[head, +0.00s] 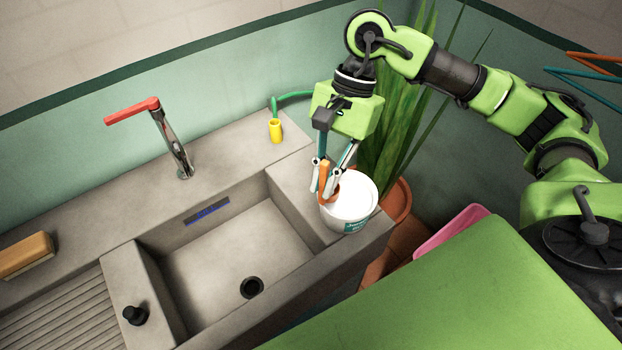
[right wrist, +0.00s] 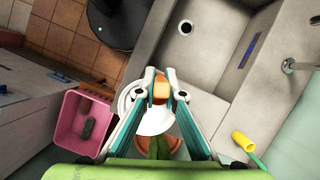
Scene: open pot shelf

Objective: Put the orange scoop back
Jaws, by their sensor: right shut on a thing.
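The orange scoop (head: 325,178) is upright between the fingers of my right gripper (head: 325,182), which is shut on its handle. The scoop also shows between the fingertips in the right wrist view (right wrist: 160,91). Its lower end is at the white tub (head: 352,204), which stands on the counter at the right end of the sink. I cannot tell whether the scoop touches the tub. The tub is partly hidden by the gripper in the right wrist view (right wrist: 150,122). My left gripper is not in view.
The sink basin (head: 235,250) lies left of the tub. A red-handled tap (head: 170,140) and a yellow hose nozzle (head: 275,131) are at the back. A potted plant (head: 397,200) stands behind the tub, with a pink bin (head: 452,231) to the right.

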